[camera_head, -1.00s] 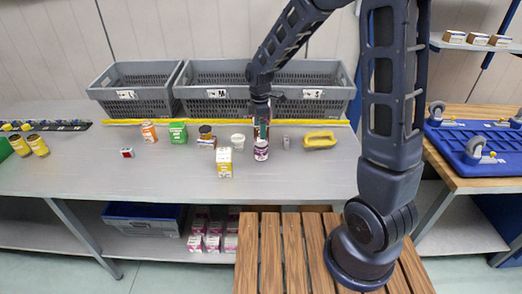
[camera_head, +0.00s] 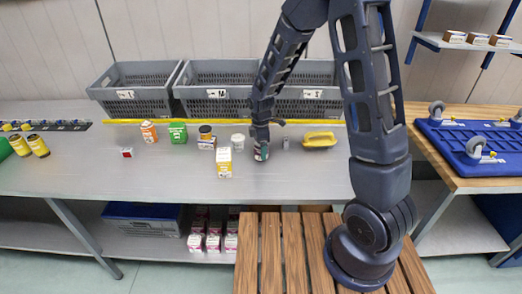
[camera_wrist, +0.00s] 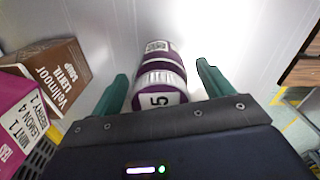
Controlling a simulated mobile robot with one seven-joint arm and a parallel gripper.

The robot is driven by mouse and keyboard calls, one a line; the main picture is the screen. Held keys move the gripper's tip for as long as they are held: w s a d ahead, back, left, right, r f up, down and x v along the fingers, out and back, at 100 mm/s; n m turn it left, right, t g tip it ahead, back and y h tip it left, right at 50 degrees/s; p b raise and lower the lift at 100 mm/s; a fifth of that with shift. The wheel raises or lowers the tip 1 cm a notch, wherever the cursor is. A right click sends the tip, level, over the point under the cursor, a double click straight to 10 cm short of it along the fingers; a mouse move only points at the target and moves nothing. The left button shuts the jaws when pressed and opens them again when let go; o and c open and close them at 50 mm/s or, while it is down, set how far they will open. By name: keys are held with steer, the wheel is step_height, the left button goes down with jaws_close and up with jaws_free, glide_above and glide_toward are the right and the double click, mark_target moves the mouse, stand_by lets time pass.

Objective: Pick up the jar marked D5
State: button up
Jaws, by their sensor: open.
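A jar with a purple and white label (camera_wrist: 160,72) lies between the two green fingers of my gripper (camera_wrist: 163,78) in the wrist view. The fingers are apart, one on each side of the jar, with a visible gap at least on the right.
A white tub (camera_head: 238,142) and a yellow-white carton (camera_head: 224,163) stand to the left. A small grey item (camera_head: 286,143) and a yellow object (camera_head: 319,140) are to the right. Grey totes (camera_head: 218,93) line the back. The table in front of the jar is clear.

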steer(key=c, duration=1.3)
